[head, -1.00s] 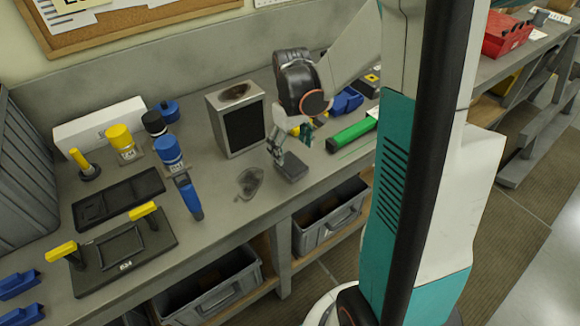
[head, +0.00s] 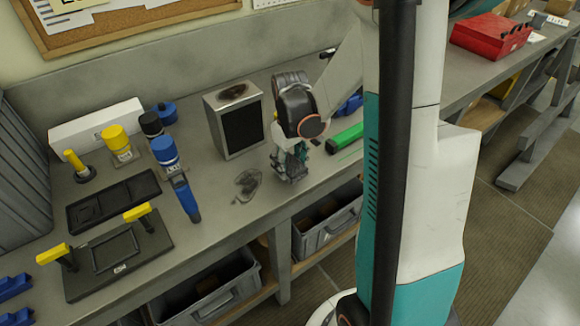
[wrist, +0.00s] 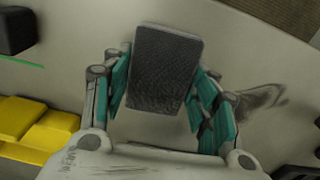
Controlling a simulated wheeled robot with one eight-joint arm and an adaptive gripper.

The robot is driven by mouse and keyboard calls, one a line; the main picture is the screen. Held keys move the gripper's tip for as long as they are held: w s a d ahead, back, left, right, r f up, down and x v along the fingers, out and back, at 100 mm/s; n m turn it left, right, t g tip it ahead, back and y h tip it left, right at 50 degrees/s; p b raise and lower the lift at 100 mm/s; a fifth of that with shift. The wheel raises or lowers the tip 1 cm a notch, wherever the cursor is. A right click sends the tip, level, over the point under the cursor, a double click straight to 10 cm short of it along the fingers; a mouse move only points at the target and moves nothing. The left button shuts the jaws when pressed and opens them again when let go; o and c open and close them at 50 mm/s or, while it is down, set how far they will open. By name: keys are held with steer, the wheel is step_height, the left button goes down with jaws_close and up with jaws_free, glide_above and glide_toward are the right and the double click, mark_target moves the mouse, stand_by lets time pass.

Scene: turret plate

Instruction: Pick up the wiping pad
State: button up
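The wiping pad is a dark grey rectangular block (wrist: 166,68) with a textured face. In the wrist view it lies between the two teal fingers of my gripper (wrist: 162,85), close to both. I cannot tell whether the fingers press on its sides. In the head view my gripper (head: 290,165) is low at the bench's front part, over the spot of the pad, and hides most of it. The pad looks to be at or just above the bench top.
A dark smudge (head: 247,186) marks the bench (head: 225,220) left of my gripper. A grey box with a dark front (head: 240,128) stands behind it. A green-handled tool (head: 345,137) lies to the right. A blue-handled tool (head: 185,197) lies farther left.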

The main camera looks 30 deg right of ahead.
mark_target(290, 164)
steer(key=shift+r, duration=0.1)
stand_by(0.3)
step_height(290, 164, up, 20)
steer(key=p, duration=0.5)
steer(key=shift+p, duration=0.35)
